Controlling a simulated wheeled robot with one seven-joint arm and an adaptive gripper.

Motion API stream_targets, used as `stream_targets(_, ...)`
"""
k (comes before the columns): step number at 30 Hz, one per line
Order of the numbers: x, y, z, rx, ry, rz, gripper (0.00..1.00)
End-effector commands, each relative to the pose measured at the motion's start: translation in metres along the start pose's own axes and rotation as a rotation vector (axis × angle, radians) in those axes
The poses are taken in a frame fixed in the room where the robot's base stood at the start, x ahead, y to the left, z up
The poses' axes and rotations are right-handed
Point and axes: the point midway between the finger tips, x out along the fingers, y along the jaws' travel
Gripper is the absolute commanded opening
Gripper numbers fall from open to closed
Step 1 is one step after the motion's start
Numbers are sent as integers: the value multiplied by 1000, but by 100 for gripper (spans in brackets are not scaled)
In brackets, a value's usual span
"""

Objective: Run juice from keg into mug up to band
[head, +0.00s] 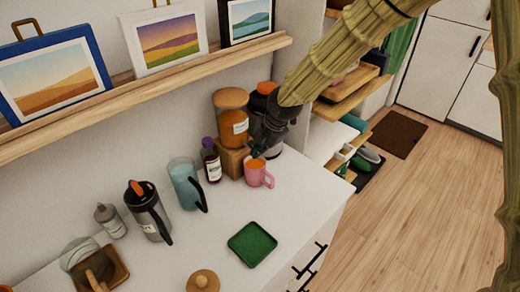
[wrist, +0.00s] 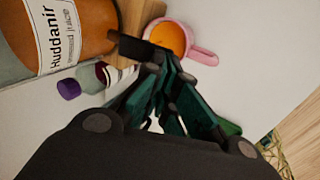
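The keg (head: 231,120) is a clear jar of orange juice with a wooden lid, standing on a wooden block at the wall. Its labelled side fills the upper left of the wrist view (wrist: 95,30). The pink mug (head: 258,175) stands upright in front of the block and holds orange juice, also seen in the wrist view (wrist: 205,57). No band on the mug can be made out. My gripper (head: 260,148) is above the mug beside the keg. Its fingers (wrist: 167,65) come together at a dark tap part (wrist: 138,47); whether they grip it is unclear.
A green tray (head: 252,244) lies in front of the mug. A shelf with pictures (head: 150,90) runs above. The white counter (head: 205,235) is bare around the tray.

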Motion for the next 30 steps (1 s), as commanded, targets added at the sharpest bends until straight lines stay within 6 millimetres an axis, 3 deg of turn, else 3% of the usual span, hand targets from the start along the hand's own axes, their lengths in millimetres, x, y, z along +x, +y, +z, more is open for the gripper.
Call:
stream_targets(17, -8, 3, 0, 0, 0, 0, 0)
stream_targets(30, -43, 13, 1, 1, 0, 0, 0)
